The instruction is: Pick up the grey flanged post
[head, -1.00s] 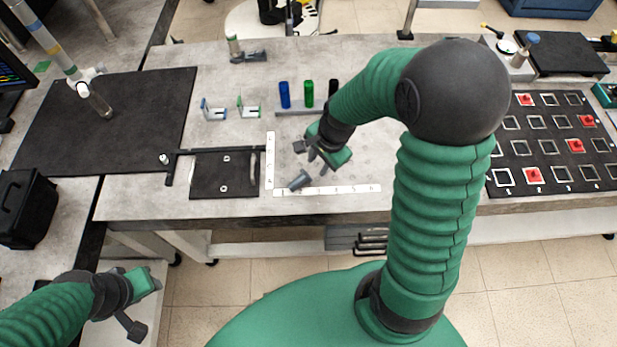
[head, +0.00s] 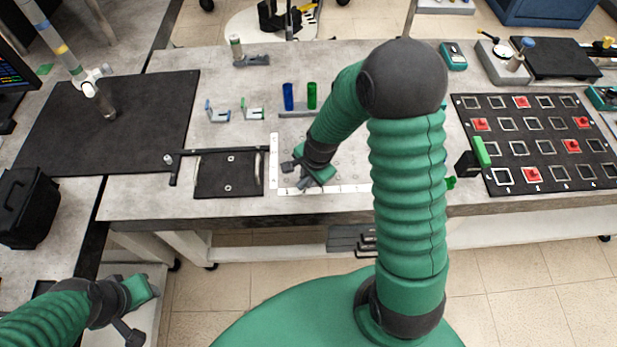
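The grey flanged post (head: 306,186) lies at the corner of the white ruler strips on the grey bench, mostly hidden by my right gripper. My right gripper (head: 303,179) reaches down from my large green arm and is right at the post. I cannot tell whether its fingers are closed on it. My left gripper (head: 140,312) is at the lower left, in front of the bench and away from the post. Its finger opening is not clear.
A black plate (head: 228,174) lies left of the post. Blue (head: 288,97) and green (head: 312,95) cylinders stand behind it. A black grid board (head: 540,140) with red pieces is on the right. My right arm hides part of the bench.

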